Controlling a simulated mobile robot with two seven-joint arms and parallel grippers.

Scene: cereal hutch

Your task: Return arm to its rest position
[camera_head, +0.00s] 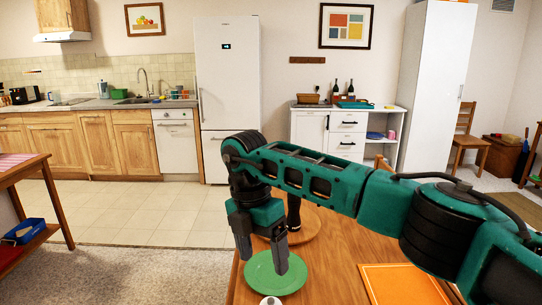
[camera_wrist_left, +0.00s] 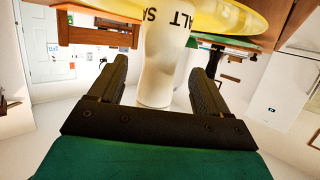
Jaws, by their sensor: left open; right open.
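My right arm reaches in from the right in the head view. Its gripper (camera_head: 262,260) points down with its fingers apart over the green plate (camera_head: 277,287) on the wooden table, with nothing seen between them. My left gripper (camera_wrist_left: 159,70) shows only in the left wrist view, fingers apart. A white shaker marked "SALT" (camera_wrist_left: 160,65) shows between and beyond its fingers; whether they touch it cannot be told. The picture is upside down there, with the table side at the top.
A yellow plate (camera_wrist_left: 235,15) lies by the shaker. In the head view, a dark upright object (camera_head: 294,212) stands on a round wooden board (camera_head: 312,227), partly behind my right arm. An orange mat (camera_head: 400,285) lies on the table's right. Open floor (camera_head: 125,215) lies left of the table.

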